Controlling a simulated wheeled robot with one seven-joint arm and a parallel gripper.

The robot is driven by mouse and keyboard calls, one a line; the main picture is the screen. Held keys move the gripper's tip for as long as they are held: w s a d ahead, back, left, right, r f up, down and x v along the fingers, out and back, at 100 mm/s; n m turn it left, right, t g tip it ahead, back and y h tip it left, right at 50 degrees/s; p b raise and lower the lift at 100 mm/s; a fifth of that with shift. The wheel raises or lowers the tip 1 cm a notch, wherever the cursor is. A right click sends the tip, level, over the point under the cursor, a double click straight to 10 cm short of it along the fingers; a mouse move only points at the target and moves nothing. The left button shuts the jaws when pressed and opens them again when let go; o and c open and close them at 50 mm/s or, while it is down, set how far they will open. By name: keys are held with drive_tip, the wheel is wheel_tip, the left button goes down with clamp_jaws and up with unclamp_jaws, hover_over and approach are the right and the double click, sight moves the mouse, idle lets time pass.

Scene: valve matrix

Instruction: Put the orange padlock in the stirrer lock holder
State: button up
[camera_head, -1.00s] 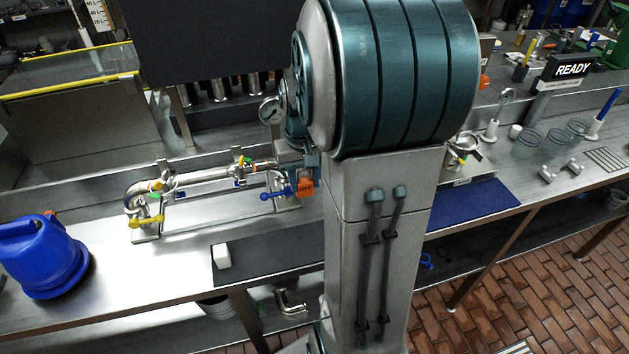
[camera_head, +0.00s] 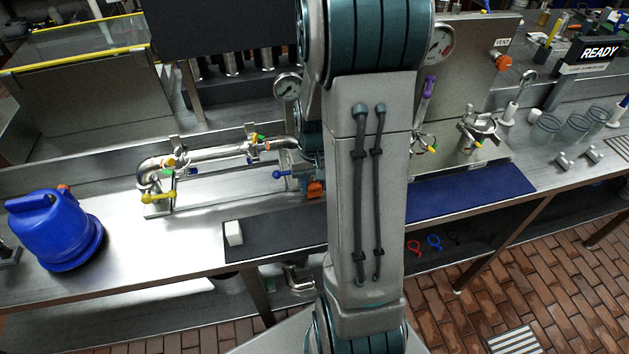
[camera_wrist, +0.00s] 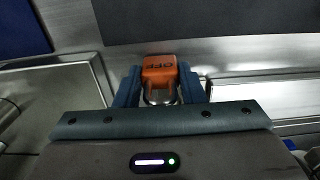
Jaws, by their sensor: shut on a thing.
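The orange padlock (camera_wrist: 160,70) with dark lettering shows in the wrist view, its metal shackle toward my gripper (camera_wrist: 160,92). My gripper is shut on the padlock, with one blue-grey finger on each side. In the head view the padlock (camera_head: 315,189) is a small orange block beside my arm, above the bench near the blue-handled valve. My gripper's fingers are mostly hidden behind my arm there. I cannot pick out the stirrer lock holder in either view.
A steel pipe run (camera_head: 215,155) with a yellow handle (camera_head: 158,197) and a blue handle (camera_head: 283,174) stands left of my arm. A blue jug (camera_head: 52,230) is far left. A white block (camera_head: 233,233) sits on the dark mat (camera_head: 275,236). The blue mat (camera_head: 470,199) looks clear.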

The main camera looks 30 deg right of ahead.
drive_tip(key=shift+f, duration=0.2)
drive_tip(key=o, duration=1)
drive_tip(key=shift+r, duration=0.1)
drive_tip(key=shift+o, duration=0.2)
drive_tip(key=shift+r, duration=0.1)
